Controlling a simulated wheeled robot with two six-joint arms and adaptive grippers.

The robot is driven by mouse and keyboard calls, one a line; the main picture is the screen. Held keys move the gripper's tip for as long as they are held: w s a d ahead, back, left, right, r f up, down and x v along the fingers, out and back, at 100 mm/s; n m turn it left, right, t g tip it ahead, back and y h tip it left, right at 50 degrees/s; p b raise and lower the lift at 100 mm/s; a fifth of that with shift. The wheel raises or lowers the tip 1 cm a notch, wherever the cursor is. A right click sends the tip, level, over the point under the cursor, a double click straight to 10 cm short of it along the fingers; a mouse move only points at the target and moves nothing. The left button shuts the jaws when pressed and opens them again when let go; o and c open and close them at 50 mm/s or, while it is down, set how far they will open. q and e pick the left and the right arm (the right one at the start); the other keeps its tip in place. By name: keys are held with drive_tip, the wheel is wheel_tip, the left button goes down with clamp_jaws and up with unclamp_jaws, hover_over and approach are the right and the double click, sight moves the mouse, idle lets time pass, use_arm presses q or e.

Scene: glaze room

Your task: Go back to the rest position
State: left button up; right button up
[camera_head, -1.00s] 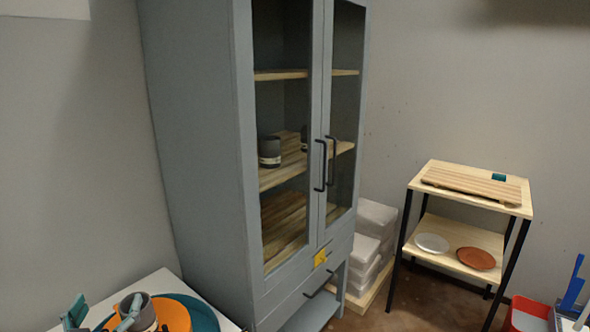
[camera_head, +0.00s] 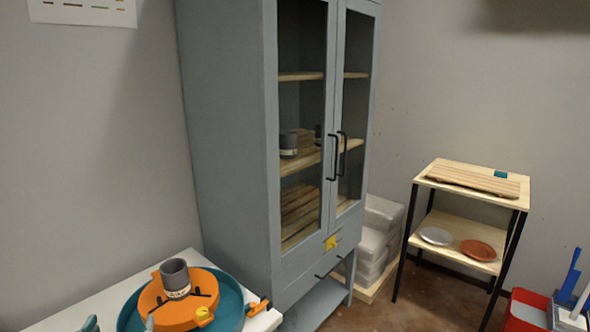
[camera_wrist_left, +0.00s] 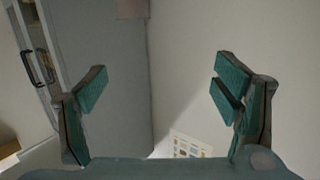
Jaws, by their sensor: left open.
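My left gripper shows at the lower left edge of the head view, where only its teal fingertips (camera_head: 120,324) stick up. In the left wrist view the gripper (camera_wrist_left: 161,87) has its two fingers wide apart with nothing between them. A dark grey cup (camera_head: 174,276) with a pale lower band stands upright on an orange round device (camera_head: 170,312). That device sits in a teal round basin (camera_head: 233,293) on a white table (camera_head: 75,316). The gripper is apart from the cup, nearer the bottom of the picture. My right gripper is in neither view.
A grey cabinet (camera_head: 228,150) with closed glass doors stands just beyond the table. A wooden shelf stand (camera_head: 452,238) with two plates is at the right. A red bin (camera_head: 525,310) is at the lower right.

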use_arm(q)
drive_tip(key=s+d+f+m+g+h, duration=0.2)
drive_tip(key=s+d+f+g, duration=0.45)
drive_tip(key=s+f, duration=0.5)
drive_tip(key=s+d+f+m+g+h, duration=0.25)
drive_tip(key=s+d+f+g, duration=0.35)
drive_tip(key=s+d+f, duration=0.5)
drive_tip(key=s+a+f, duration=0.1)
drive_tip(key=a+f, duration=0.1)
drive_tip(key=f, duration=0.6)
drive_tip(key=s+a+f, duration=0.2)
drive_tip(key=a+f, duration=0.1)
drive_tip(key=f, duration=0.5)
drive_tip(key=s+f+g, duration=0.2)
drive_tip(key=s+f, duration=1.2)
drive_tip(key=shift+a+f+n+b, duration=0.2)
drive_tip(key=shift+a+n+b, duration=0.15)
drive_tip(key=shift+b, duration=0.05)
